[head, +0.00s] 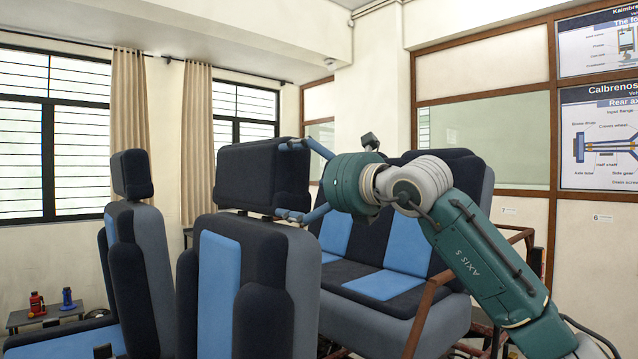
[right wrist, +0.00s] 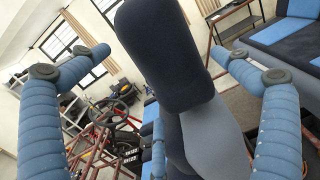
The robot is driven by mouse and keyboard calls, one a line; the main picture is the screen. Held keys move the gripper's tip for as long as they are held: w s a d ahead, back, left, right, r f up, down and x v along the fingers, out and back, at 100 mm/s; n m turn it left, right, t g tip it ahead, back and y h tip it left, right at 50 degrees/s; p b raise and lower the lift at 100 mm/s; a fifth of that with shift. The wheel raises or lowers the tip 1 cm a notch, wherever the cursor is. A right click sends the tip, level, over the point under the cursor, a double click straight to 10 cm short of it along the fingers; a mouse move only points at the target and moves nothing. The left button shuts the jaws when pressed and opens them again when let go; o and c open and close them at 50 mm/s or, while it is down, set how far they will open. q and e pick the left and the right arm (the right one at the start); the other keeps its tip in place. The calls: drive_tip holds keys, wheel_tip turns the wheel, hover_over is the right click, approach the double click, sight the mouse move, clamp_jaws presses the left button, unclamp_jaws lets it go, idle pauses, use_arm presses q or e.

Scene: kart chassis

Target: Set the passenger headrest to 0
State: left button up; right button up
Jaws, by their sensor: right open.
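Two dark-blue headrests show in the head view: a large one (head: 262,172) on the nearer seat (head: 262,260) in the middle, and another (head: 131,175) on the seat at left. No label tells which is the passenger's. A narrow dark gap with a post shows under the nearer headrest. My right gripper (head: 293,180) is open at its right edge, one finger near the top and one near the bottom. In the right wrist view, a dark headrest (right wrist: 165,55) stands between the open fingers, with gaps on both sides. My left gripper is out of view.
A rear bench seat (head: 400,250) with blue panels stands behind my right arm. A brown frame bar (head: 425,310) rises in front of it. A small table (head: 45,315) with red and blue items is at far left. The right wrist view shows a steering wheel (right wrist: 92,112) and red frame tubes.

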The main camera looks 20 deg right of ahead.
drive_tip(key=v, duration=0.9)
